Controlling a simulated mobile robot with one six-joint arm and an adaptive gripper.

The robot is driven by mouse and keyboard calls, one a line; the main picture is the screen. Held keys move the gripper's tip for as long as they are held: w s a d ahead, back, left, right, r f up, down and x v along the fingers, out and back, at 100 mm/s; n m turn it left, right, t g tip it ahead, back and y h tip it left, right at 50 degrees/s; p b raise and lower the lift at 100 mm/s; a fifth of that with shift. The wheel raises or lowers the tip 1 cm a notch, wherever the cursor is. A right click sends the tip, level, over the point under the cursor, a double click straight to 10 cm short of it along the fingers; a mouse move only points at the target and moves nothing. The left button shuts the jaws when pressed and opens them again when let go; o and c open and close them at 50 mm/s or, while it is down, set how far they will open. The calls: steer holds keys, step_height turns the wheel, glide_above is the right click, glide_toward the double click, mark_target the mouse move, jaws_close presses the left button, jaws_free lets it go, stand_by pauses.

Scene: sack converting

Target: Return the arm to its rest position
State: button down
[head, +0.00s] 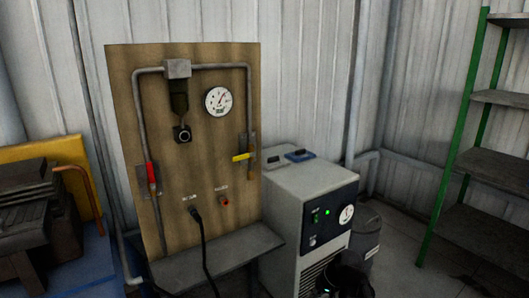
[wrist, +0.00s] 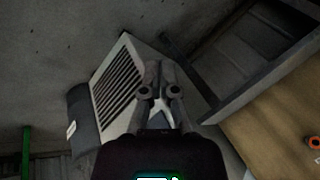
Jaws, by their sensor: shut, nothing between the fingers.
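My gripper (wrist: 160,66) is in the middle of the wrist view, its fingers together and empty. Behind it in that view is the white cabinet (wrist: 118,75) with dark vent slats; the gripper looks apart from it, but the gap is hard to judge. In the head view, a dark part of my arm shows at the bottom edge, in front of the lower part of the grey-white cabinet (head: 299,195). My fingertips cannot be made out there.
A wooden panel (head: 210,140) with pipes, a gauge (head: 218,101), a red-handled valve (head: 151,172) and a yellow-handled valve (head: 243,156) stands left of the cabinet. A ledge (head: 220,262) juts out below it. A dark bin (head: 368,232) and green-framed shelving (head: 456,140) are to the right.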

steer(key=shift+s+d+r+n+g+h+p, duration=0.65)
steer(key=shift+s+d+g+h+p, duration=0.55)
steer(key=shift+s+h, duration=1.35)
step_height(320, 180, up, 37)
steer(key=p, duration=3.7)
steer(key=shift+s, duration=0.2)
steer(key=shift+y, duration=0.25)
